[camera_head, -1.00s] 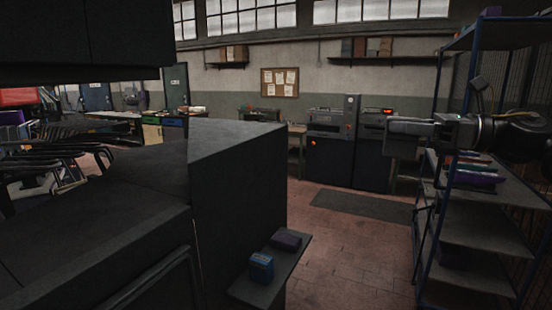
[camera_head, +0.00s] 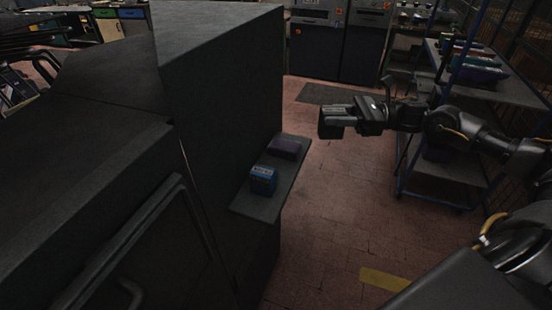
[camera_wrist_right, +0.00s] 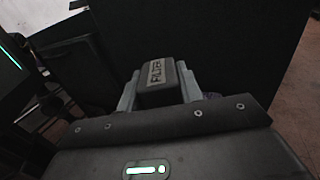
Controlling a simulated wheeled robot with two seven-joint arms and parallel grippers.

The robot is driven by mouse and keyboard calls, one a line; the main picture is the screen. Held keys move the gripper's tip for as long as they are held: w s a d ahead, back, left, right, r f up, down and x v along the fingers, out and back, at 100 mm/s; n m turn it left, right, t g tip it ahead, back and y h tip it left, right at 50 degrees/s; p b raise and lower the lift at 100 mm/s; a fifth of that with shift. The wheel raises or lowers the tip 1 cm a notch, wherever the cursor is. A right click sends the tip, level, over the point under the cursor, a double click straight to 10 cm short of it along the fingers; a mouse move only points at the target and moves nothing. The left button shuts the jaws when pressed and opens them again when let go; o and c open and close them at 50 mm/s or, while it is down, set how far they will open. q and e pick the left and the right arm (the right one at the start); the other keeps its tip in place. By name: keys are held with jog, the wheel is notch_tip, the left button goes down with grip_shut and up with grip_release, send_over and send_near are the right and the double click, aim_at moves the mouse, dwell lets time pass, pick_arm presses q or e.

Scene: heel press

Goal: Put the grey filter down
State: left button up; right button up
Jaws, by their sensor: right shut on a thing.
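My right gripper (camera_head: 345,118) reaches in from the right in the head view and is held in the air over open floor. It is shut on the grey filter (camera_head: 330,127), a small dark block at its tip. In the right wrist view the filter (camera_wrist_right: 158,75) sits between the two fingers (camera_wrist_right: 157,92), with a label reading "FILTER" facing up. The gripper is apart from the big dark machine and to the right of its side shelf. My left gripper is not in view.
The dark machine (camera_head: 225,100) fills the left. Its side shelf (camera_head: 262,205) bears a blue box (camera_head: 263,179) and a purple box (camera_head: 285,147), with some bare room at the near end. A blue-framed shelf rack (camera_head: 450,175) stands behind my right arm. The floor between is clear.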

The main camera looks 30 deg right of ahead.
jog(key=shift+p+x, duration=0.3)
jog(key=shift+x, duration=0.85)
jog(key=w+a+f, duration=0.2)
jog(key=a+f, duration=0.1)
jog(key=w+a+f+p, duration=0.1)
jog(key=w+a+f, duration=0.1)
jog(key=a+f, duration=0.1)
jog(key=w+a+f+p, duration=0.1)
jog(key=w+a+f, duration=0.1)
jog(key=a+f, duration=0.1)
jog(key=shift+w+a+f, duration=0.1)
jog(key=shift+w+f, duration=0.1)
jog(key=shift+w, duration=0.05)
jog(key=f, duration=0.3)
jog(key=shift+w+a+f+p, duration=0.1)
jog(key=shift+a+f+p, duration=0.15)
jog(key=shift+f+p, duration=0.1)
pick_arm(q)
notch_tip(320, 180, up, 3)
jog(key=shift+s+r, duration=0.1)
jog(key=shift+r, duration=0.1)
